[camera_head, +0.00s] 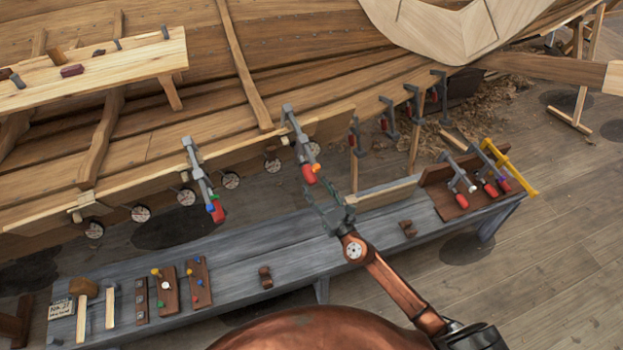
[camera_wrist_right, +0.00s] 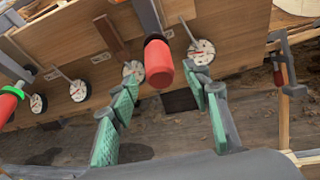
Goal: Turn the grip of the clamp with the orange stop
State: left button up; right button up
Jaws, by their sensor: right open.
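The clamp with the orange stop (camera_head: 314,148) hangs on the hull's plank edge, its grey bar running down to a red grip (camera_head: 308,173). In the right wrist view the red grip (camera_wrist_right: 159,64) lies ahead of and between the spread green-padded fingers of my right gripper (camera_wrist_right: 166,82); I see no contact. My left gripper is not in view.
Another clamp with a red grip (camera_head: 217,214) and blue and green pieces hangs to the left. Below is a grey bench (camera_head: 235,255) holding pegged boards (camera_head: 170,290) and, at right, a brown rack (camera_head: 452,200) of clamps. More clamps (camera_head: 388,115) hang further right.

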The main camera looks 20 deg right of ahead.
aim_at(315, 184)
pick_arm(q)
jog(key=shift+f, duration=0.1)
pick_arm(e)
jog(key=shift+w+a, duration=0.2)
jog(key=shift+w, duration=0.85)
jog(key=shift+w+a, duration=0.2)
jog(key=shift+w, duration=0.8)
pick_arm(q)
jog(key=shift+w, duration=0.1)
pick_arm(e)
jog(key=shift+c, duration=0.3)
